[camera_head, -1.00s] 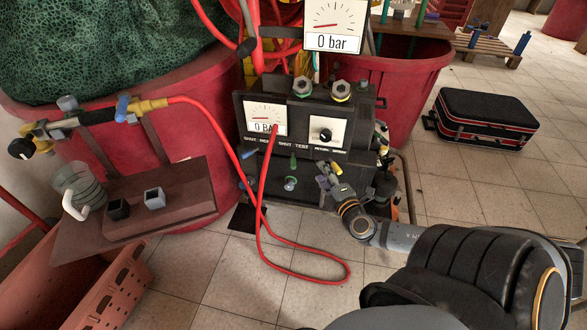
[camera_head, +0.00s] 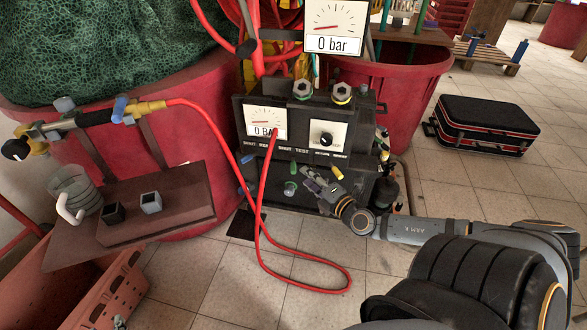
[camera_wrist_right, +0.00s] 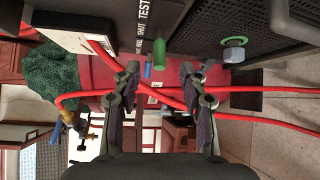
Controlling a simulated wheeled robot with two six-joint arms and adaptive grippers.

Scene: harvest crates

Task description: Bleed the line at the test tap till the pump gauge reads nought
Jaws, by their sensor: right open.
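The black pump unit (camera_head: 270,185) stands on the floor in the head view. Its pump gauge (camera_head: 265,121) shows "0 BAR", with the needle pointing left. A small green handle (camera_head: 293,167) sits below the panel; in the right wrist view, the green handle (camera_wrist_right: 160,52) is beside the "TEST" lettering. My right gripper (camera_head: 311,180) is just right of it in the head view. In the wrist view, the right gripper's two fingers (camera_wrist_right: 160,72) are apart, with the handle ahead of the gap and no clear contact. My left gripper is not seen.
A larger gauge (camera_head: 336,28) above reads "0 bar". A red hose (camera_head: 262,200) hangs before the unit and loops on the floor. A shelf (camera_head: 180,215) with a jar (camera_head: 75,188) stands left. A black suitcase (camera_head: 485,124) lies right, with bare floor around it.

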